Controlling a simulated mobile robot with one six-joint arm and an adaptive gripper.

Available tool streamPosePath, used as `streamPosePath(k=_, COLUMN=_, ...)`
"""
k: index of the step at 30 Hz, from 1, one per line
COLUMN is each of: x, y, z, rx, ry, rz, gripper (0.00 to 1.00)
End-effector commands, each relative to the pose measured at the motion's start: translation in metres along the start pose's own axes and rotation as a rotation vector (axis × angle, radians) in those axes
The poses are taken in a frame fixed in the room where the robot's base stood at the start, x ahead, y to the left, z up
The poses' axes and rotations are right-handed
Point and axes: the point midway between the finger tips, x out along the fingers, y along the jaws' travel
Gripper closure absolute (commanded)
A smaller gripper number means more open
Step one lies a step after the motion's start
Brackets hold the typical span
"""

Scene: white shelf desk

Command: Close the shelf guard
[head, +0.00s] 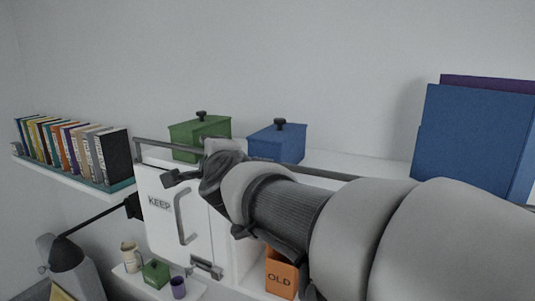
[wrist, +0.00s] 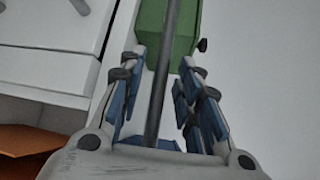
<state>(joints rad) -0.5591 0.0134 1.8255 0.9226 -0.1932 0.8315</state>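The shelf guard (head: 165,146) is a thin dark rail along the front of the upper white shelf, passing in front of the green and blue boxes. My arm hides part of it in the head view. In the wrist view the rail (wrist: 157,90) runs lengthwise between the fingers of my gripper (wrist: 164,58). The blue-padded fingers are apart, one on each side of the rail, with visible gaps. In the head view my gripper is at the rail, and its fingers are not clear there.
A green lidded box (head: 200,137) and blue lidded box (head: 277,143) stand behind the rail. Large blue binders (head: 470,140) are at right. Below are a white KEEP door (head: 160,225) with a handle and an orange OLD box (head: 280,272). Books (head: 75,147) line the left shelf.

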Motion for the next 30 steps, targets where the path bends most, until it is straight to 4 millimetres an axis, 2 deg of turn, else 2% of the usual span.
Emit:
streamPosePath(k=5, x=-0.024, y=-0.001, z=0.001, rx=0.001, ry=-0.002, rz=-0.002, gripper=0.69)
streamPosePath(k=12, x=-0.077, y=-0.001, z=0.001, rx=0.001, ry=-0.003, rz=-0.004, gripper=0.69)
streamPosePath(k=16, x=-0.1, y=-0.001, z=0.001, rx=0.002, ry=-0.002, rz=-0.004, gripper=0.69)
streamPosePath(k=21, x=-0.115, y=-0.001, z=0.0, rx=0.0, ry=0.0, rz=-0.003, gripper=0.69)
streamPosePath(k=30, x=-0.118, y=0.0, z=0.0, rx=-0.001, ry=0.0, rz=-0.001, gripper=0.69)
